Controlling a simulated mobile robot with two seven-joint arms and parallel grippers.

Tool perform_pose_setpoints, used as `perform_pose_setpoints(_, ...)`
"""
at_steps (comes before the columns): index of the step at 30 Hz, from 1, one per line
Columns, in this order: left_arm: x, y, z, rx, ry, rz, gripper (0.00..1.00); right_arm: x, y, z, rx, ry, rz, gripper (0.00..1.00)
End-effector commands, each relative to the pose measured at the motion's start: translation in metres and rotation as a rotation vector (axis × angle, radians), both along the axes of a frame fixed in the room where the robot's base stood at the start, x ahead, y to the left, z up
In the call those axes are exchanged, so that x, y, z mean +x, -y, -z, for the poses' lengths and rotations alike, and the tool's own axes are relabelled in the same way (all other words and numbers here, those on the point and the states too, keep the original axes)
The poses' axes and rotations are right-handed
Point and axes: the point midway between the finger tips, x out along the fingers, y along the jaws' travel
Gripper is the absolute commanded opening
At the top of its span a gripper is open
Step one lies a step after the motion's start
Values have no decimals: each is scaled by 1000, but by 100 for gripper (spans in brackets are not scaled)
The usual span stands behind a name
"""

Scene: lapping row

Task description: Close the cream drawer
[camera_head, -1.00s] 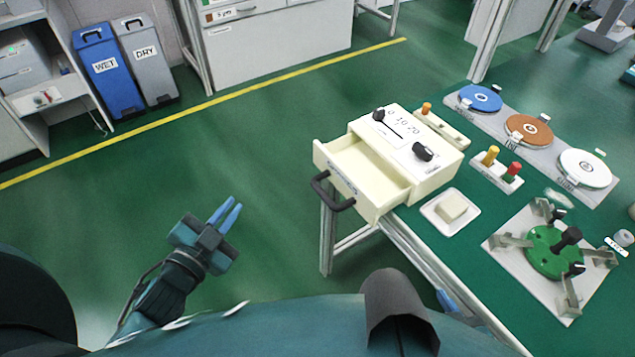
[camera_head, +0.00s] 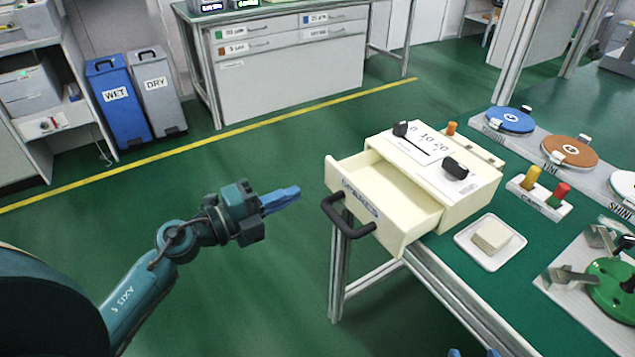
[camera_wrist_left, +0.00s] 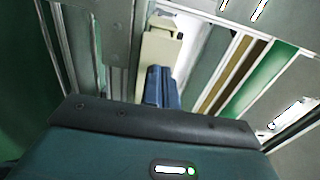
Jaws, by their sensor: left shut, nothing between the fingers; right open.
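The cream drawer (camera_head: 361,198) stands pulled out of its cream box (camera_head: 470,195) at the table's left edge. Its inside looks empty, and a dark handle (camera_head: 345,216) is on its front. My left gripper (camera_head: 290,197) is shut and empty, left of the handle and apart from it, with fingers pointing right towards the drawer front. In the left wrist view, the blue fingers (camera_wrist_left: 162,88) are together in front of a cream shape, likely the drawer. Only the blue fingertips of my right gripper (camera_head: 474,352) show at the bottom edge, spread apart.
On the green table, a white dish (camera_head: 467,252) with a pale block, a holder (camera_head: 540,202) with yellow and red pegs, and coloured discs lie right of the box. A green fixture (camera_head: 612,285) is at far right. The floor left of the drawer is free.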

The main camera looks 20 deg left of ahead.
Motion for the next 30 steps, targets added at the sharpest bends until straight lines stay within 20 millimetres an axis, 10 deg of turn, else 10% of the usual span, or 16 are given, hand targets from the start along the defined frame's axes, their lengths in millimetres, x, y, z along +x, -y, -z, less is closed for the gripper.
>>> perform_pose_setpoints(9, 44, 34, 0, -3, 0, 0, 0, 0, 1, -1, 3, 1, 3, 44)
perform_pose_setpoints(30, 70, 53, -4, -7, -1, -2, 0, 0, 1, -13, 15, 3, 6, 44)
